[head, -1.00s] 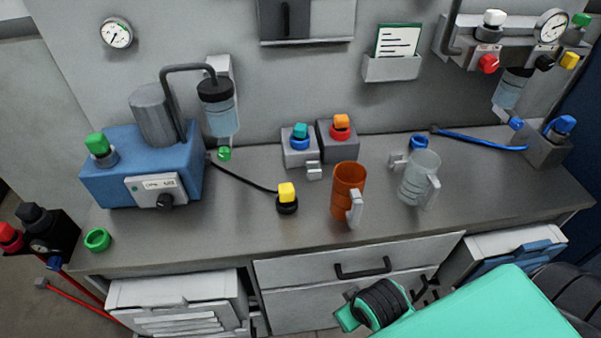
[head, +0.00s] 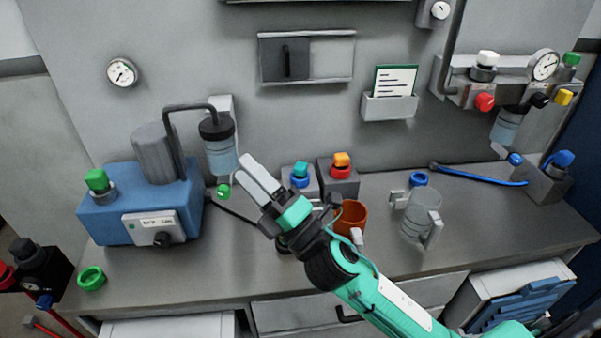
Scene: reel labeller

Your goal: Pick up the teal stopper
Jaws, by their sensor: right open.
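The teal stopper (head: 301,169) sits upright in a blue collar (head: 300,181) on a grey block at the back of the bench. My right gripper (head: 245,171) is over the bench, its pale fingers pointing up and left in the picture. It is open, with nothing visible between the fingers. The fingertips appear left of the teal stopper and apart from it; the wrist covers the lower front of its block. My left gripper is out of view.
An orange stopper (head: 341,159) in a red collar stands just right of the teal one. An orange mug (head: 351,216) is partly hidden by my arm. A clear mug (head: 420,214) stands further right. A blue pump unit (head: 115,218) stands left.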

